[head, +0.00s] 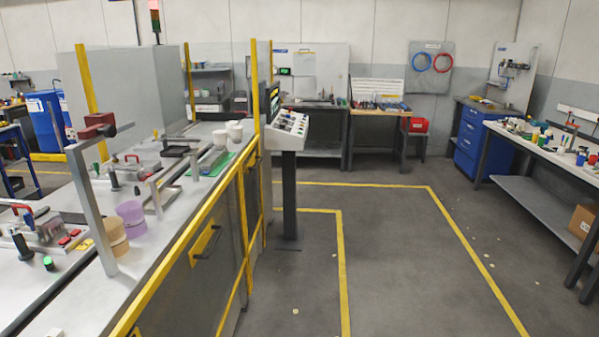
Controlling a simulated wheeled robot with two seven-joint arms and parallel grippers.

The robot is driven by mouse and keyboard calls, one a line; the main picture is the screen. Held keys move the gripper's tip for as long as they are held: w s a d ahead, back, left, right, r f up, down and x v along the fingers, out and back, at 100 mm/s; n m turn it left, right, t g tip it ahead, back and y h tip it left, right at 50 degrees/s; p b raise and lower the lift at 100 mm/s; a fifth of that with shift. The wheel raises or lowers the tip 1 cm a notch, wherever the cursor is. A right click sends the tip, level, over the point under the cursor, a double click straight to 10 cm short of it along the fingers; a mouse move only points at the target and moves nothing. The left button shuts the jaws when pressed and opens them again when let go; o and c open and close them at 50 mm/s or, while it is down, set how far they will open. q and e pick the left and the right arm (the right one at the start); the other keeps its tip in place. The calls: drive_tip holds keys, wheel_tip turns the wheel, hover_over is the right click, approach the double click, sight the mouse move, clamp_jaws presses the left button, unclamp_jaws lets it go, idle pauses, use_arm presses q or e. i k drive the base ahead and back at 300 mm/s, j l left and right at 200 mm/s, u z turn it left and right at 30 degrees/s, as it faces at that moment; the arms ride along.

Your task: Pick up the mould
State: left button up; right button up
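I cannot tell for certain which thing is the mould. On the long machine bench (190,217) at the left stand a beige round piece (115,236) and a purple round piece (131,217), side by side behind a grey upright frame (88,200). Farther along the bench are two white cups (220,138) near a green plate (210,163). Neither of my grippers is in view.
Clamp fixtures with red handles (45,228) stand on the bench. A yellow rail (180,250) runs along its edge. A control panel (290,130) on a post stands at its far end. A cluttered workbench (555,152) is at the right. The floor between is clear.

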sight(212, 158)
drive_tip(key=i+l, duration=0.1)
drive_tip(key=i, duration=2.2)
drive_tip(key=i+l+u, duration=0.1)
drive_tip(key=i+u, duration=0.4)
drive_tip(key=i+l+u, duration=0.3)
drive_tip(key=i+u, duration=0.15)
drive_tip(key=i, duration=0.15)
drive_tip(key=i+l+u, duration=0.8)
drive_tip(key=l+u, duration=0.2)
drive_tip(key=l, duration=0.1)
